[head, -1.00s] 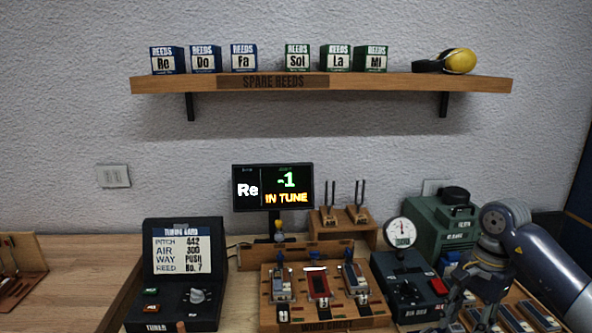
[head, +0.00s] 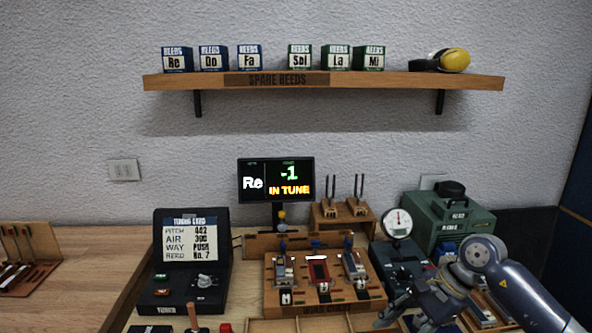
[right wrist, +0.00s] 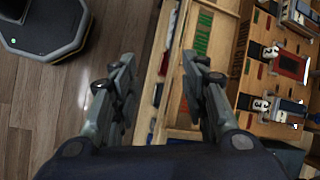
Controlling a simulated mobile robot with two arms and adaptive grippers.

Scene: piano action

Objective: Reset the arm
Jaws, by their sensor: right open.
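My right gripper (head: 398,312) is at the lower right of the head view, in front of the bench's right part. In the right wrist view its two fingers (right wrist: 160,75) are spread apart with nothing between them. Below them lie the bench's front edge and the wooden floor. My left gripper is not in view. The reed bench block (head: 326,299) holds several reeds in a row, including a red one (head: 318,268) in the middle. The screen (head: 276,180) reads "Re", "-1" and "IN TUNE".
The tuning card box (head: 192,262) stands at the left. A gauge (head: 398,223) and a green case (head: 448,222) stand at the right. A shelf (head: 330,80) holds several reed boxes. A compartmented wooden tray (head: 262,326) lies at the bench front. A dark base (right wrist: 42,25) stands on the floor.

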